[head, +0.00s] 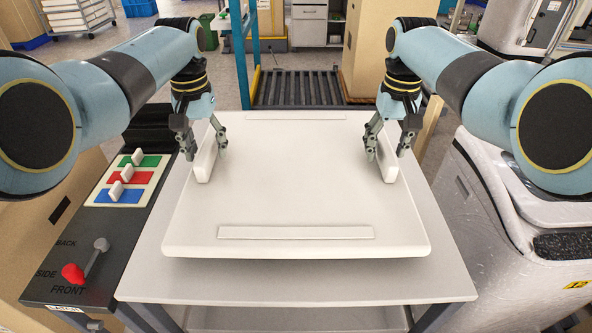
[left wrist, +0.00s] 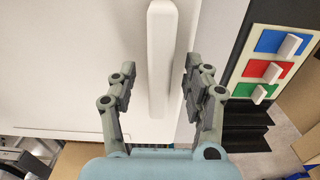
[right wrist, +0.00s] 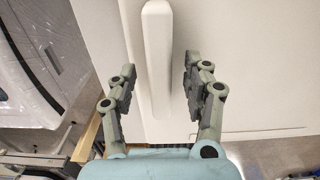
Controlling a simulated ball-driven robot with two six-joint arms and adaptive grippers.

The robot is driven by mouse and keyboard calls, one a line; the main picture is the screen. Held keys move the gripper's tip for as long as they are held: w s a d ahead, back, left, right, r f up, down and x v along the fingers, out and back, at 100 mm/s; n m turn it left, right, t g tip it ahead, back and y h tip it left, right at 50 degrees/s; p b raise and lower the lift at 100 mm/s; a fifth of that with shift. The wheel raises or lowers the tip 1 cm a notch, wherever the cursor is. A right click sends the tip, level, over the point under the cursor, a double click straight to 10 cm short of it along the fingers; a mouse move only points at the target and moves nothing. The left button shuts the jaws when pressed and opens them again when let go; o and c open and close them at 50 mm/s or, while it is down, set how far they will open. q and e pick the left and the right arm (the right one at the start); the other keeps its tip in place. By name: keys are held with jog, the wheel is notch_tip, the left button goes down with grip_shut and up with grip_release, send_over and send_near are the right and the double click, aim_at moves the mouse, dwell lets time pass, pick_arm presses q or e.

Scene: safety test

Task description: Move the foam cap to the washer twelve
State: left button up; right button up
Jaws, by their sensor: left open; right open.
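The foam cap (head: 300,185) is a broad white slab lying flat on a light grey cart top (head: 290,287). It has an upright white handle bar at its left side (head: 206,158) and another at its right side (head: 387,160). My left gripper (head: 203,143) is open, its fingers on either side of the left bar with gaps; the left wrist view shows this bar (left wrist: 161,60). My right gripper (head: 390,143) is open around the right bar, which shows in the right wrist view (right wrist: 156,55). A washer (head: 500,215) with a yellow "12" label stands at the right.
A control panel (head: 95,235) with green, red and blue switches and a red-knobbed lever stands left of the cart. A dark roller conveyor (head: 300,88) and a tan cabinet (head: 375,45) stand behind. Another white machine (head: 545,25) is at the far right.

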pick_arm(q)
jog(key=shift+f, duration=0.75)
pick_arm(e)
jog(key=shift+f, duration=0.75)
pick_arm(q)
grip_shut()
pick_arm(e)
grip_shut()
